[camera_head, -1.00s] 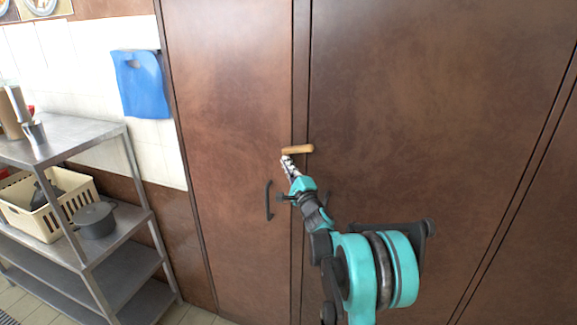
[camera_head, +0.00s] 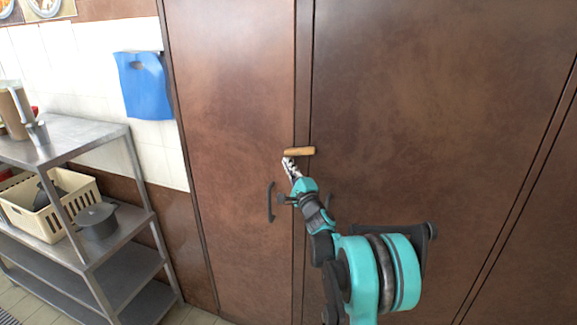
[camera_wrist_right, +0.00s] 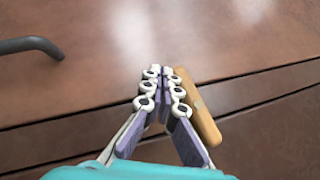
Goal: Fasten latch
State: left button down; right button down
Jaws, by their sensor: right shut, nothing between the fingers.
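The latch (camera_head: 299,151) is a short light-wood bar on the brown cabinet. It lies almost level in the head view and spans the seam between the left door (camera_head: 235,110) and the part to its right. My right gripper (camera_head: 287,161) is shut and empty, with its tips just below the latch's left end. In the right wrist view the latch (camera_wrist_right: 205,122) lies close along the right side of my right gripper (camera_wrist_right: 162,72). I cannot tell whether they touch. My left gripper is not in view.
A dark door handle (camera_head: 270,202) is left of my right forearm; it also shows in the right wrist view (camera_wrist_right: 32,45). A metal shelf rack (camera_head: 100,130) with a cream crate (camera_head: 45,222) and a grey pot (camera_head: 97,222) stands at the left. A blue bag (camera_head: 143,85) hangs on the wall.

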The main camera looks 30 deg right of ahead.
jog(key=shift+f, duration=0.1)
dwell(0.7)
